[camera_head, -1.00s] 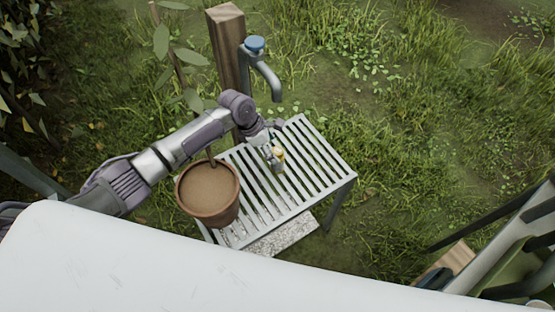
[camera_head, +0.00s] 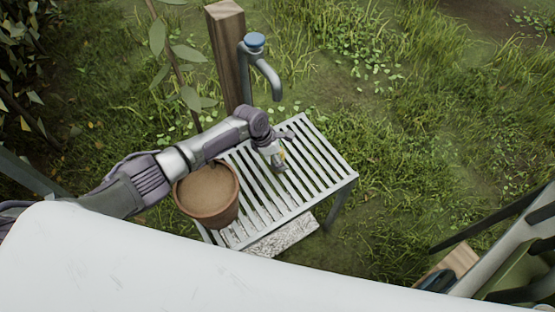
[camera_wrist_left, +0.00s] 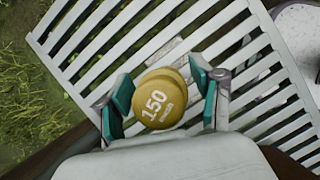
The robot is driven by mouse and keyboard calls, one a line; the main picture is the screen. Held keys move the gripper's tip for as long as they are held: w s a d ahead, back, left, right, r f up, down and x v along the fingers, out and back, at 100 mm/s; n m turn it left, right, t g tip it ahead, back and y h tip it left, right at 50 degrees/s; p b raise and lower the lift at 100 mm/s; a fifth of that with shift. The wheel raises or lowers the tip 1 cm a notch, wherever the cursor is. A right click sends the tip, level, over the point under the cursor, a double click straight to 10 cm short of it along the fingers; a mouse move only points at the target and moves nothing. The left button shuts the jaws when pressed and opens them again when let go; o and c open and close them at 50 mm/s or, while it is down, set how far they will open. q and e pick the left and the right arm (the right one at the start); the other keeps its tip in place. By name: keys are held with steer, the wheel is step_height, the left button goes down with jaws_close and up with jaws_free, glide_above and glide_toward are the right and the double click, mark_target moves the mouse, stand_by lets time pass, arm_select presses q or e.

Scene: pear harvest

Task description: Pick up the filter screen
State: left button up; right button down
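The filter screen is a yellow round piece marked 150 (camera_wrist_left: 160,98) in the left wrist view. In the head view only a small yellow bit (camera_head: 282,155) shows beside my gripper, over the slatted metal table (camera_head: 318,150). My left gripper (camera_head: 278,162) points down at the table. In the wrist view its teal-padded fingers (camera_wrist_left: 162,98) stand on either side of the filter screen, open around it. A narrow gap seems to remain, most clearly at the right pad. My right gripper is not in view.
A brown clay pot (camera_head: 208,192) stands on the table's left side, beside my left arm. A wooden post (camera_head: 228,60) with a blue-topped tap (camera_head: 255,45) rises behind the table. Grass lies around it.

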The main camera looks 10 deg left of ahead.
arm_select(q)
steer(key=c, duration=1)
steer(key=shift+r, duration=0.1)
